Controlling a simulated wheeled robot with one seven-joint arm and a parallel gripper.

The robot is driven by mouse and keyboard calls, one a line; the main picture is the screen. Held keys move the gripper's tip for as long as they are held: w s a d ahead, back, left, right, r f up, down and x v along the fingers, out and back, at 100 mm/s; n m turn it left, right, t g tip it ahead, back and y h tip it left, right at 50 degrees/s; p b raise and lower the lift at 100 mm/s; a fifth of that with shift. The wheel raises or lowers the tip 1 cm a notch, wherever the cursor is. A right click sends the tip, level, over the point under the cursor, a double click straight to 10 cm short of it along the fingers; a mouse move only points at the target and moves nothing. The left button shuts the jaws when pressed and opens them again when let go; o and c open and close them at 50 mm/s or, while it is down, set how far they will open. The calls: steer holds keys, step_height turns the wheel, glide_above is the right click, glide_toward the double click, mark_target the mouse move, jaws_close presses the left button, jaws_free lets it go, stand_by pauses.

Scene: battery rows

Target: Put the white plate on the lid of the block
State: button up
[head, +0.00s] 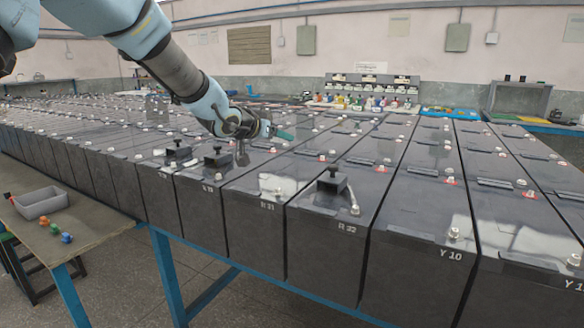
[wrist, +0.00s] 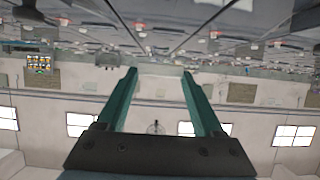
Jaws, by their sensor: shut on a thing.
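My gripper (head: 283,134) reaches out over the rows of black blocks in the head view. No white plate is clearly visible; pale patches on several lids look like glare, so I cannot tell one from a plate. The front blocks include R 32 (head: 318,215), R 31 (head: 248,208) and Y 10 (head: 420,255). A small black piece (head: 332,181) stands on the lid of R 32. Which block the task means cannot be told.
More small black pieces stand on lids at left (head: 217,157). Bolts stick up from many lids. A grey tray (head: 42,203) and small coloured caps (head: 57,230) sit on a side bench at left. A rack of coloured bottles (head: 370,95) stands at the back. Space above the blocks is open.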

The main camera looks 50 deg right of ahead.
mark_target(277, 178)
step_height(277, 178, down, 10)
steer(key=shift+r+p, duration=0.2)
steer(key=shift+p, duration=0.2)
steer(key=o, duration=1.3)
steer(key=b+v, duration=0.2)
steer(key=v, duration=1)
steer(key=shift+r, duration=0.1)
steer(key=shift+d, duration=0.1)
steer(key=shift+w, duration=0.1)
